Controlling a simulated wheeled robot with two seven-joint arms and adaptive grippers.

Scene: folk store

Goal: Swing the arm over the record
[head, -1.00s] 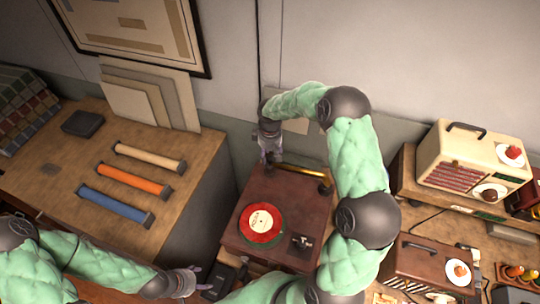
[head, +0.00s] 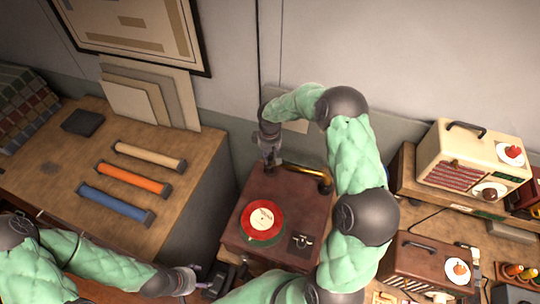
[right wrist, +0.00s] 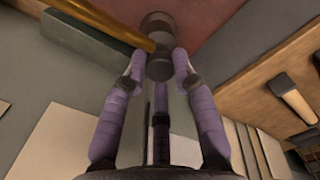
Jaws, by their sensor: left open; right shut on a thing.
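The record player (head: 290,215) is a brown box deck in the middle of the head view. A red record (head: 277,215) with a pale label lies on it, with green at its lower edge. The brass arm (head: 302,171) lies along the deck's back edge, behind the record and not over it. My right gripper (head: 270,160) is shut on the arm's left end. In the right wrist view, its purple fingers (right wrist: 158,68) close around the dark end piece of the brass arm (right wrist: 115,27). My left gripper (head: 195,279) is open and empty, low and left of the deck.
A wooden table (head: 60,185) at left bears blue, orange and cream tubes. A cream radio (head: 470,160) and a brown case (head: 430,263) stand at right. A small dark plate (head: 300,243) sits on the deck's front right. The wall is close behind.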

